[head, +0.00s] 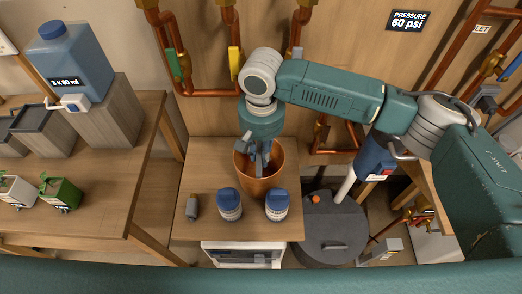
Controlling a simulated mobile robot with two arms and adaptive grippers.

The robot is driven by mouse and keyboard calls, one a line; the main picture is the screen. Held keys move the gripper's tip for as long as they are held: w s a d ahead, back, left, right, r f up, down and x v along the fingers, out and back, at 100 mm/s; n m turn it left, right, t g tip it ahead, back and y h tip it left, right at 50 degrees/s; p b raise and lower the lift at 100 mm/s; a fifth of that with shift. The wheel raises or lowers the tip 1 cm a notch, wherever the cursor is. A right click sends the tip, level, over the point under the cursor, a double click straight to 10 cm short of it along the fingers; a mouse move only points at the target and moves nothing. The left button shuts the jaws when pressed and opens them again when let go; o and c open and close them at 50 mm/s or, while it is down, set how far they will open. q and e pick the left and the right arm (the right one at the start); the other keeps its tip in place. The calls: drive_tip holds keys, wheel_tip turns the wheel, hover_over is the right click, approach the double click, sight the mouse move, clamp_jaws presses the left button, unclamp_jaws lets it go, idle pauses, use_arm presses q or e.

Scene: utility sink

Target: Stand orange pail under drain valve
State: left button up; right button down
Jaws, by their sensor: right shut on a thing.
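The orange pail (270,186) stands upright on, or just above, a small wooden table (215,171) in the middle of the head view; I cannot tell if its base touches. My right gripper (259,160) points down into the pail's mouth and is shut on the pail; the exact grip point is partly hidden by the gripper. Copper pipes on the back wall carry a green valve handle (173,64) and a yellow one (235,61). I cannot tell which valve is the drain valve. My left gripper is not in view.
Two blue-capped jars (229,206) (277,207) stand close in front of the pail, with a small grey object (192,208) to their left. A dark round drum (330,232) stands right of the table. A blue tank (72,62) with a white tap sits on a block at left.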

drive_tip(key=c, duration=1.6)
unclamp_jaws()
drive_tip(key=shift+f, duration=0.1)
